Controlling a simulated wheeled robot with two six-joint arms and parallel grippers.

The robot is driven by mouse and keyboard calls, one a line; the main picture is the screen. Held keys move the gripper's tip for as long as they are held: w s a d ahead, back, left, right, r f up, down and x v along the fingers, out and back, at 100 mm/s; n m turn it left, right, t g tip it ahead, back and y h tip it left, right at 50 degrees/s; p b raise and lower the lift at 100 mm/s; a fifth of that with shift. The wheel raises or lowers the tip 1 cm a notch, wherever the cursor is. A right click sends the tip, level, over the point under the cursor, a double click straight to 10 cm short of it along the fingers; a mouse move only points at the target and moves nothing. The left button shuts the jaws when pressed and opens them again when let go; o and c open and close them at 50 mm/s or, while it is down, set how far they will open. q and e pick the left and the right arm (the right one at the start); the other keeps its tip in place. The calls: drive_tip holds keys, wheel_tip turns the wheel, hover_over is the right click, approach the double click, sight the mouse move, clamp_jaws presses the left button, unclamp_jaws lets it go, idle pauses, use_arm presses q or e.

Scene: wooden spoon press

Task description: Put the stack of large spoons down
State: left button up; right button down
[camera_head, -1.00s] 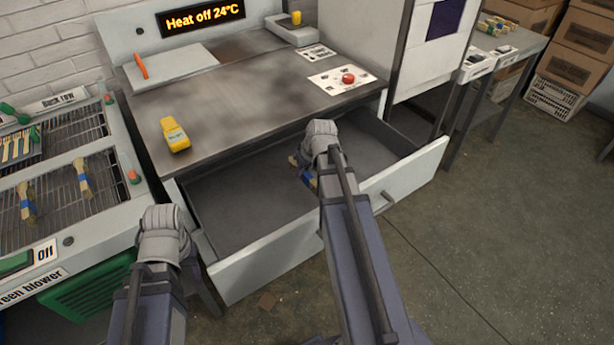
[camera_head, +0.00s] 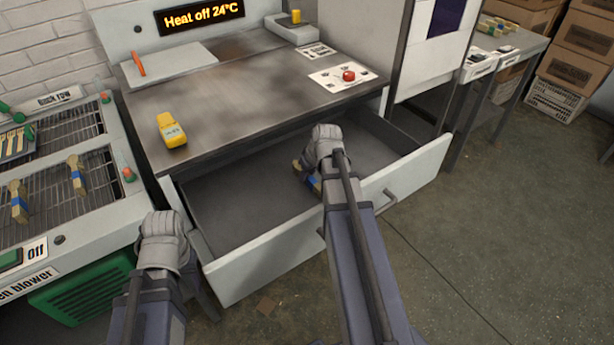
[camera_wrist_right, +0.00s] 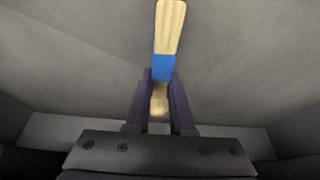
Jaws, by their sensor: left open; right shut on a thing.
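The stack of large spoons (camera_head: 301,169) is pale wood with a blue band. My right gripper (camera_head: 318,160) reaches into the open drawer (camera_head: 245,207) and is shut on the stack. In the right wrist view, the stack (camera_wrist_right: 169,30) stands out between the two dark fingers (camera_wrist_right: 160,92), its blue band just beyond their tips, over the grey drawer floor. I cannot tell whether the stack touches the floor. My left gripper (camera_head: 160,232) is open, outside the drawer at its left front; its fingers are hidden.
A steel bench (camera_head: 240,90) above the drawer holds a yellow device (camera_head: 171,130) and a red button (camera_head: 348,75). At left, a screen rack (camera_head: 70,190) carries other banded spoon stacks. The drawer floor around the held stack looks clear.

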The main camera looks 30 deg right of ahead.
drive_tip(key=c, duration=1.2)
unclamp_jaws()
drive_tip(key=shift+f, duration=0.2)
drive_tip(key=shift+c, duration=0.2)
drive_tip(key=o, duration=0.5)
drive_tip(key=shift+r, duration=0.1)
drive_tip(key=p+v, duration=1.1)
drive_tip(key=v, duration=0.1)
drive_tip(key=shift+r, duration=0.15)
